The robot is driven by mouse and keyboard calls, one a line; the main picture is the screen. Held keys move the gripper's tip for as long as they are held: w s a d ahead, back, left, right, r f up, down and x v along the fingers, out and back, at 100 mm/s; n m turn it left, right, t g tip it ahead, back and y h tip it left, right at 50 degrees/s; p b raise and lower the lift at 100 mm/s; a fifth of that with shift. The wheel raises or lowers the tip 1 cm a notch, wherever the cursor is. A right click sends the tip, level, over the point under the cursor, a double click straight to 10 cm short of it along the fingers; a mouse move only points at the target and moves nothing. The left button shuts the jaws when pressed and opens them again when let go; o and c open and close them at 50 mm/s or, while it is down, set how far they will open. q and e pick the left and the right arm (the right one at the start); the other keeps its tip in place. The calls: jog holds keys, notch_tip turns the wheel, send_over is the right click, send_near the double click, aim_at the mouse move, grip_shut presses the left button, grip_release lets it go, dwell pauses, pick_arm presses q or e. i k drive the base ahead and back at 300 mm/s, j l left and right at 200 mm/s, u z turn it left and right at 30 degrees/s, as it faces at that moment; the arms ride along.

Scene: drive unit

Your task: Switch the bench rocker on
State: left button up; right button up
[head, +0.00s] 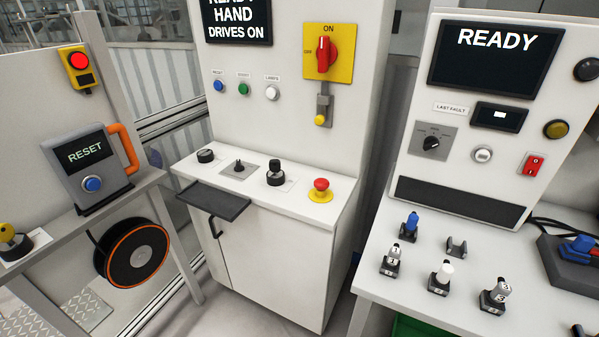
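A red rocker switch (534,164) sits on the upright white panel (466,138) at the right, near its right edge. It has small white marks, too small to read. I cannot tell which side of it is pressed in. A dark screen (495,45) above it reads READY. Neither of my grippers is in view, and nothing covers the rocker.
Below the panel, a white bench top (405,282) carries several small upright pieces and a dark box (572,262) at the right. A white console (275,245) with a red mushroom button (320,185) stands in the middle. A RESET box (88,168) stands at left.

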aim_at(532, 167)
jog(key=k+l+z, duration=0.15)
jog(key=l+z, duration=0.15)
jog(key=l, duration=0.9)
jog(key=l+z, duration=0.25)
jog(key=l, duration=1)
